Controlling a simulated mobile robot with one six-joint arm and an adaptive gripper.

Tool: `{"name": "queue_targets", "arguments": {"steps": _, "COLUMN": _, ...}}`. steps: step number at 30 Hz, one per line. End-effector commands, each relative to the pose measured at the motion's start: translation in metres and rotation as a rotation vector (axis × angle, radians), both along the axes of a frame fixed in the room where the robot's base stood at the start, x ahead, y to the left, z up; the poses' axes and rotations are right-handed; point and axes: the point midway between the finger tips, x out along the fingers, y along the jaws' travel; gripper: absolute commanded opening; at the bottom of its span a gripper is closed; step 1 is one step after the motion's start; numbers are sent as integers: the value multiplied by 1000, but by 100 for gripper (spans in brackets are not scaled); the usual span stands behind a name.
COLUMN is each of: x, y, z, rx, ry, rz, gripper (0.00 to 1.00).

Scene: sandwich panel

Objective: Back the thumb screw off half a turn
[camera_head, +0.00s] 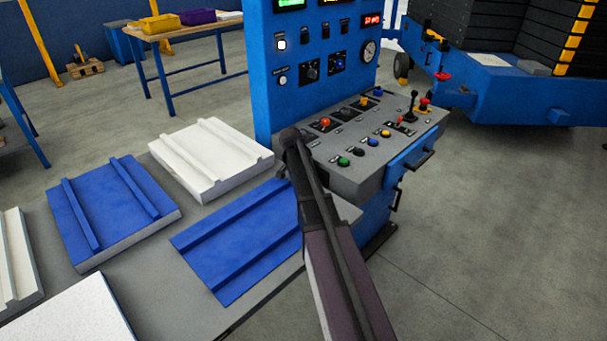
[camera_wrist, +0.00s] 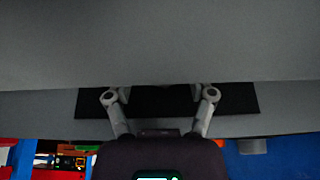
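I cannot make out a thumb screw in either view. The grey sloped control console (camera_head: 352,178) carries several coloured buttons and a black lever (camera_head: 412,107). In the head view the dark end of my arm stands at the console's left front corner, and my fingers are hidden there. In the wrist view my gripper (camera_wrist: 160,96) has its two fingers spread apart, facing a black strip (camera_wrist: 240,99) against a large grey surface (camera_wrist: 160,45). I see nothing held between the fingers. Whether they touch the strip cannot be told.
A blue upright panel (camera_head: 262,95) with knobs and a round gauge (camera_head: 369,50) rises behind the console. A grey table (camera_head: 140,255) at left bears blue (camera_head: 110,205) and white (camera_head: 208,160) ribbed panels. Blue machinery (camera_head: 500,90) stands back right. Floor (camera_head: 480,240) at right is clear.

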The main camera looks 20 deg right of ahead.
Motion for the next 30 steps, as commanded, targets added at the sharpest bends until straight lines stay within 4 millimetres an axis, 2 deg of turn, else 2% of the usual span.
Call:
{"name": "queue_targets", "arguments": {"steps": 1, "x": 0, "y": 0, "z": 0, "rx": 0, "ry": 0, "rz": 0, "gripper": 59}}
{"name": "queue_targets", "arguments": {"steps": 7, "x": 0, "y": 0, "z": 0, "rx": 0, "ry": 1, "rz": 0, "gripper": 0}}
{"name": "queue_targets", "arguments": {"steps": 17, "x": -1, "y": -1, "z": -1, "rx": -14, "ry": 37, "rz": -3, "gripper": 0}}
{"name": "queue_targets", "arguments": {"steps": 30, "x": 1, "y": -2, "z": -1, "rx": -95, "ry": 254, "rz": -5, "gripper": 0}}
